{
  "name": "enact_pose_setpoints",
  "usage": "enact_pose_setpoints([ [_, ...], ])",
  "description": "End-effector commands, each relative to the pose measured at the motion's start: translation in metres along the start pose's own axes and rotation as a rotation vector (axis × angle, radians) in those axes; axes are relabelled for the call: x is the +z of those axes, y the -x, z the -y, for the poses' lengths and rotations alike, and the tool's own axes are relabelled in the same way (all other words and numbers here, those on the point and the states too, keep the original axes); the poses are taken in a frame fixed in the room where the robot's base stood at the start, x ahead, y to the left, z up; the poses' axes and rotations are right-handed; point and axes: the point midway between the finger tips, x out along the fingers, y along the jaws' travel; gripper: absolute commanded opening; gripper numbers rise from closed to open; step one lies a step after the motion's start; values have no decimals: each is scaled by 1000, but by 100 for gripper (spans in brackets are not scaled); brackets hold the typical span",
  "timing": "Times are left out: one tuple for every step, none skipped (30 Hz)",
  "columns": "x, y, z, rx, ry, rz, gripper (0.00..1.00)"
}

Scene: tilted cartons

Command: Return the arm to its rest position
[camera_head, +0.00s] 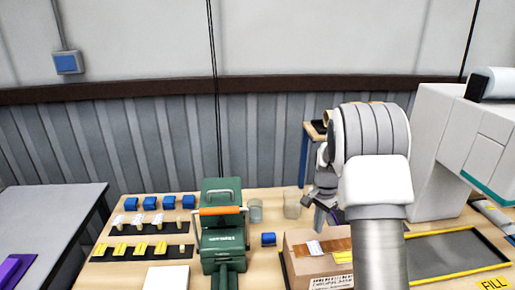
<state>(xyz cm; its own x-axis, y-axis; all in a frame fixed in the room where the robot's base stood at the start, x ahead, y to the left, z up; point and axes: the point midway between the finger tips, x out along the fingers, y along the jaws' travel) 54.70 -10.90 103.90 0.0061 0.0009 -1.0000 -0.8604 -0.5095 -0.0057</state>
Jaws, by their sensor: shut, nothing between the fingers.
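My arm rises from the bottom right of the view, with its large white and grey joints in front of the table.
A wooden table (180,258) carries a green machine (222,245) with an orange handle, blue blocks (150,203), and dark trays with white and yellow pieces. Clear glasses (291,206) stand behind the carton. A yellow-edged mat (445,257) and white machine (440,160) are right.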

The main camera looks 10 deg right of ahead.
Motion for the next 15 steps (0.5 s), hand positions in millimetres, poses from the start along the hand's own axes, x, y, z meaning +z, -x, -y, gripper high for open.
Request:
enact_pose_setpoints([
  [4, 11, 0, -11, 16, -6, 0],
  [6, 18, -1, -18, 28, -9, 0],
  [11, 29, -2, -28, 49, -14, 0],
  [15, 39, -3, -37, 66, -19, 0],
  [19, 48, -5, -45, 85, -24, 0],
  [26, 61, -8, -57, 112, -32, 0],
  [30, 71, -10, -66, 134, -38, 0],
  [36, 80, -13, -75, 155, -44, 0],
  [43, 92, -16, -86, 185, -52, 0],
  [48, 101, -19, -94, 206, -59, 0],
  [54, 109, -22, -102, 229, -65, 0],
  [61, 120, -26, -113, 258, -74, 0],
  [67, 128, -30, -121, 279, -81, 0],
  [73, 136, -34, -129, 301, -88, 0],
  [80, 146, -39, -139, 330, -98, 0],
])
